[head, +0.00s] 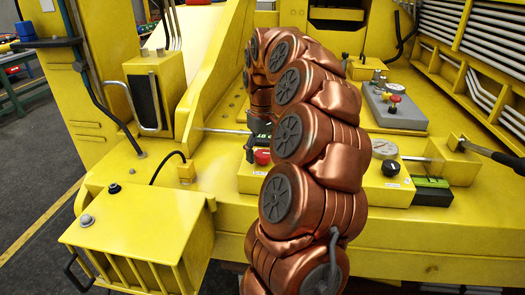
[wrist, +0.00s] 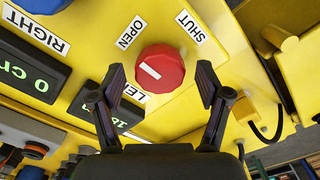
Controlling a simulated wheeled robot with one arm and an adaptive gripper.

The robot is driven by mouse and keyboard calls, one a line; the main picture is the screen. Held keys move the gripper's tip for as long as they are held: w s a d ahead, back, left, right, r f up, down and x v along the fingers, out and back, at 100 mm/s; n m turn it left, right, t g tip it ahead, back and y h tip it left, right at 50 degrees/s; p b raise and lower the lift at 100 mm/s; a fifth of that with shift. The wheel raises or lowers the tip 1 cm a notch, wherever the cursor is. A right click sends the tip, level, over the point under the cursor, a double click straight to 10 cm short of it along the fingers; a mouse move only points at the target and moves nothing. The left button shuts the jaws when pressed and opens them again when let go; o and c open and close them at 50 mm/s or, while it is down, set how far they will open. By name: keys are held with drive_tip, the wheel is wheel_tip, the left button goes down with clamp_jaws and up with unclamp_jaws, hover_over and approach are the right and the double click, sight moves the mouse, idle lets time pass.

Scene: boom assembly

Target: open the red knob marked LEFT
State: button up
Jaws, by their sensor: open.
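The red knob (wrist: 162,70) shows in the wrist view on a yellow panel, with a short white line slanting across the left part of its face. An OPEN label (wrist: 130,32) is above left of it and a SHUT label (wrist: 190,27) above right. A label starting "LE" (wrist: 132,90) is partly covered by a finger. My gripper (wrist: 160,74) is open, with one finger on each side of the knob in the picture. Whether a finger touches it cannot be told. In the head view the red knob (head: 262,157) is beside my copper arm, which hides most of the gripper.
A display reading 0 (wrist: 32,78) and a RIGHT label (wrist: 35,30) sit left in the wrist view, with a blue knob at the top edge. The head view shows a black knob (head: 391,168) and a grey box (head: 397,115) with a red button.

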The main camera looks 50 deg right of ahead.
sight(262, 153)
wheel_tip(262, 153, up, 9)
drive_tip(key=shift+r, duration=0.1)
wheel_tip(262, 153, up, 2)
drive_tip(key=shift+d+r, duration=0.1)
drive_tip(key=shift+r, duration=0.15)
idle(0.6)
drive_tip(key=shift+r, duration=0.1)
idle(0.7)
